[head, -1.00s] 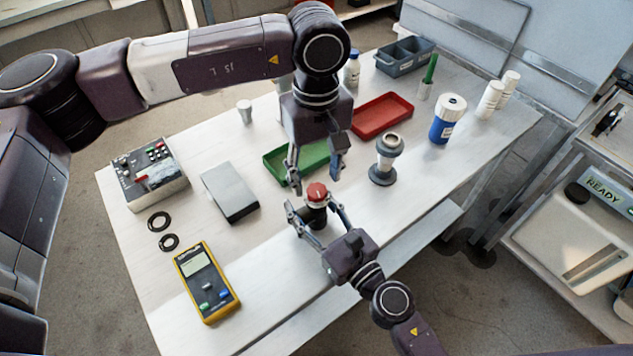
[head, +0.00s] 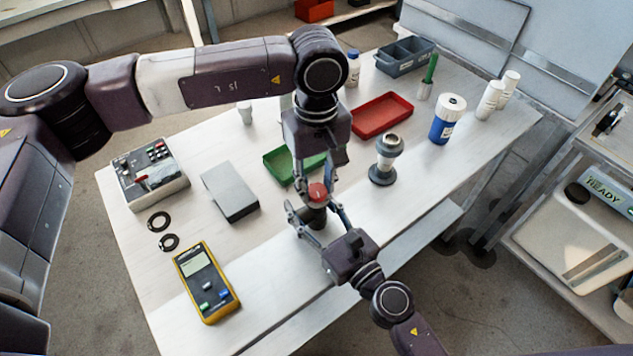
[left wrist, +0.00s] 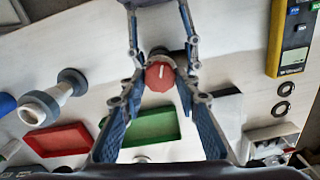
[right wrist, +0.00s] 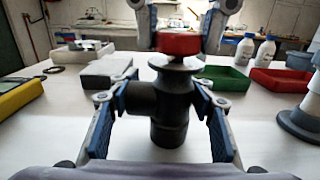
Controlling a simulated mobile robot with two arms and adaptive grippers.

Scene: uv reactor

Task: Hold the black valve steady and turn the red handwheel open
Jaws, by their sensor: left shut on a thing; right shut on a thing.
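The black valve (right wrist: 172,110) stands upright on the white table, with the red handwheel (left wrist: 160,76) on top. My right gripper (head: 318,218) is shut on the valve body, its fingers on either side, as the right wrist view shows. My left gripper (head: 317,188) comes from above and is shut on the red handwheel, one finger on each side. In the left wrist view a white line marks the handwheel's top. The handwheel's rim also shows between the left fingertips in the right wrist view (right wrist: 180,43).
A green tray (head: 279,167) lies just behind the valve, and a red tray (head: 382,116) farther back. A grey flanged fitting (head: 386,160) stands to the right. A grey box (head: 230,192) and a yellow meter (head: 206,282) lie left. The table's front edge is close.

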